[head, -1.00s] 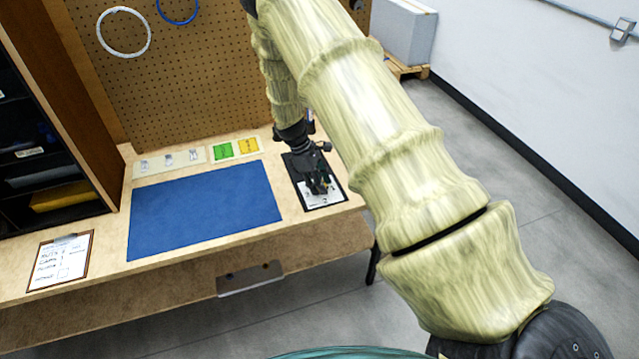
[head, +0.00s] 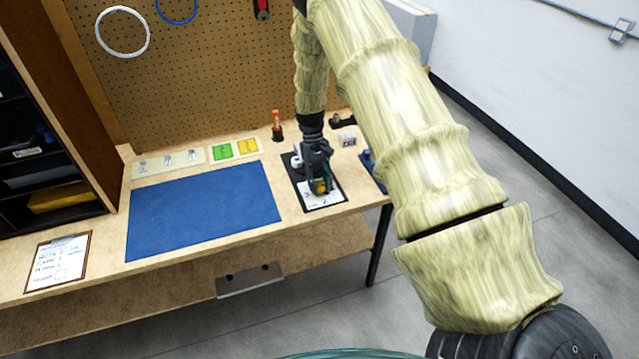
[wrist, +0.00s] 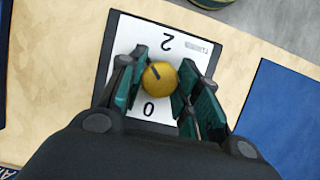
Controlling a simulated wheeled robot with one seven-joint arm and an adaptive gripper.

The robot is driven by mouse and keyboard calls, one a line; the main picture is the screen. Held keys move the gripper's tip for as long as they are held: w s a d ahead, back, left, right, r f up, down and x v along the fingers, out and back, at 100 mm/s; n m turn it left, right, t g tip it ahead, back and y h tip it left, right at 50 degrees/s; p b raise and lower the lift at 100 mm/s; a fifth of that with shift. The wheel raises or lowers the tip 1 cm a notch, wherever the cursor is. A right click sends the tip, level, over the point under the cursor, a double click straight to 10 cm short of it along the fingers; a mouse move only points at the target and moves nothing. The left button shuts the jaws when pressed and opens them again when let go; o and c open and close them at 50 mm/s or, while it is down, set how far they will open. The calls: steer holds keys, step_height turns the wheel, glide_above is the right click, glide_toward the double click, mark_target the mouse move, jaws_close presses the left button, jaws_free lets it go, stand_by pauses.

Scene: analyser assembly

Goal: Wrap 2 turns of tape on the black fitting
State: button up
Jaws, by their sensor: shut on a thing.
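My gripper (wrist: 158,82) is shut on a round yellow knob (wrist: 159,79) with a dark line on its top. Teal fingers press on its left and right sides. The knob stands over a white card (wrist: 146,105) marked 2 and 0, on a black board (wrist: 104,72). In the head view my gripper (head: 319,184) is over that board (head: 334,203) at the bench's right end, with the yellow knob (head: 320,187) between its fingers. I cannot make out a black fitting or tape for certain.
A blue mat (head: 205,208) lies left of the board. An orange-topped item (head: 276,125), a small white block (head: 346,139) and a dark item (head: 342,121) stand behind the board. A blue item (head: 372,168) is to its right.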

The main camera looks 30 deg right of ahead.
steer(key=m+y, duration=0.1)
steer(key=m, duration=0.3)
steer(key=shift+d+t, duration=0.1)
steer(key=shift+t, duration=0.3)
steer(key=shift+m+t+y, duration=0.6)
steer(key=shift+m+y, duration=0.1)
steer(key=shift+m, duration=1.6)
steer(key=o, duration=1)
steer(key=v, duration=1.2)
steer(key=shift+d, duration=0.15)
steer(key=shift+f, duration=0.1)
